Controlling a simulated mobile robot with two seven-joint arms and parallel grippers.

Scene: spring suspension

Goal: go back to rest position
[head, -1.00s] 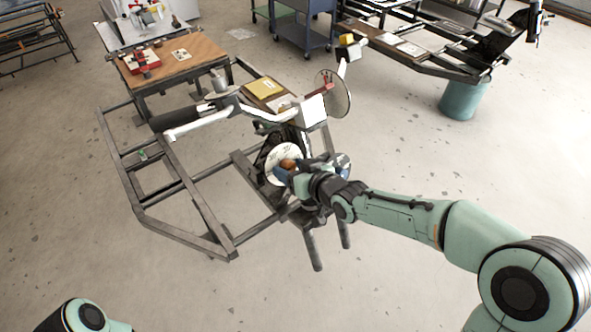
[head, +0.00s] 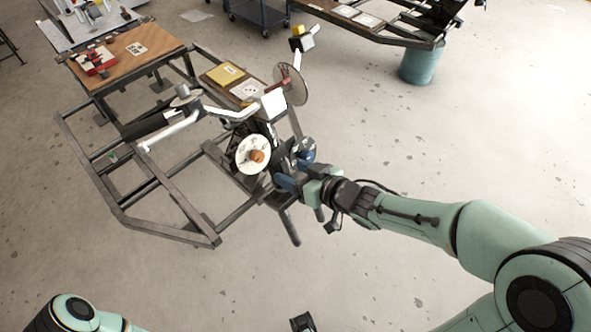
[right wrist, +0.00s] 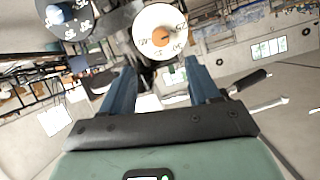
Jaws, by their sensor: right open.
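My right gripper (head: 291,171) is open and empty, its blue fingers beside the suspension rig, just right of a white dial (head: 253,155) with an orange-brown knob. In the right wrist view, the open fingers (right wrist: 160,78) point toward the same dial (right wrist: 160,34), with a visible gap between fingers and knob. A dark dial (right wrist: 68,18) is at the upper left there. Part of my left arm (head: 75,315) shows at the bottom left of the head view; I cannot make out its gripper. A small dark piece (head: 303,322) at the bottom edge is unclear.
The rig's dark metal frame (head: 165,232) spreads left of the gripper. A white bent tube (head: 175,132) and a disc (head: 291,85) stand above it. A wooden-topped table (head: 140,60) is behind.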

